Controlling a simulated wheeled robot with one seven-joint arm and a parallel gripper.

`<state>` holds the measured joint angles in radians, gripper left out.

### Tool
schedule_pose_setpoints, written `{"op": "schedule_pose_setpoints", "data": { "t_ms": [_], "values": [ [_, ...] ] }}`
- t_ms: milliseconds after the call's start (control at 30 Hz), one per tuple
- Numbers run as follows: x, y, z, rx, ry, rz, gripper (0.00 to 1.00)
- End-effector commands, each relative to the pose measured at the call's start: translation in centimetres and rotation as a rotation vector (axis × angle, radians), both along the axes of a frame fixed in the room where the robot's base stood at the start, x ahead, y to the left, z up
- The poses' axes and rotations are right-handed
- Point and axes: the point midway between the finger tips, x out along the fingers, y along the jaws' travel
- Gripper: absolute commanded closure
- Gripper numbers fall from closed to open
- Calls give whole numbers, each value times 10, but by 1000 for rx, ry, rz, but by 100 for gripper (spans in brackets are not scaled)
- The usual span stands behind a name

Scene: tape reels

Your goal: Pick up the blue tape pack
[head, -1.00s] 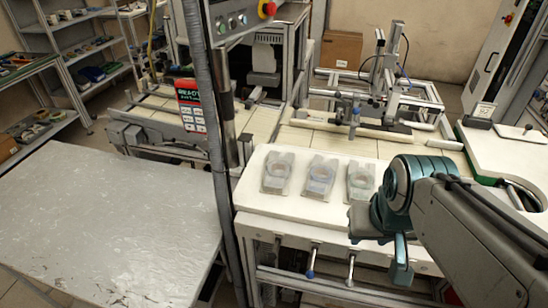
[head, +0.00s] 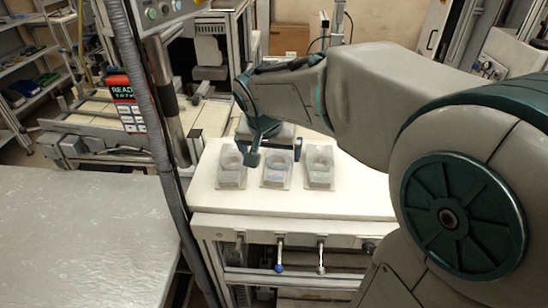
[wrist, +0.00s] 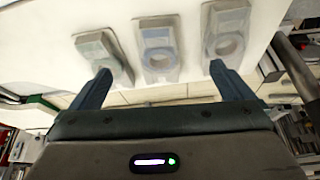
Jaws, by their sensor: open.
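Three clear tape packs lie in a row on the white tabletop (head: 350,197). The middle one, the blue tape pack (head: 276,172), holds a ring with a bluish tint; it also shows in the wrist view (wrist: 159,62). A greyish pack (head: 230,168) lies to its left and a greenish-grey pack (head: 319,166) to its right in the head view. My gripper (head: 273,155) is open and empty at the far side of the row. In the wrist view its fingers (wrist: 161,78) are spread wide, with the blue pack between and beyond them, apart from it.
A dark upright post with a cable (head: 150,100) stands left of the white table, beside a red display panel (head: 125,100). A bare grey table (head: 80,230) is at the lower left. The white tabletop in front of the packs is clear.

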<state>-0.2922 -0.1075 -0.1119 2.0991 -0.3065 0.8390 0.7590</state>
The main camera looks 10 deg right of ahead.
Motion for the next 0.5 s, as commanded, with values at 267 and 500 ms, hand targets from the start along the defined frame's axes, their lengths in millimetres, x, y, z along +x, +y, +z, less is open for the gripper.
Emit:
{"op": "schedule_pose_setpoints", "data": {
  "t_ms": [267,500],
  "values": [
    [18,-10,-51,-1,6,-2,0],
    [25,-14,-69,0,2,-3,0]
  ]
}}
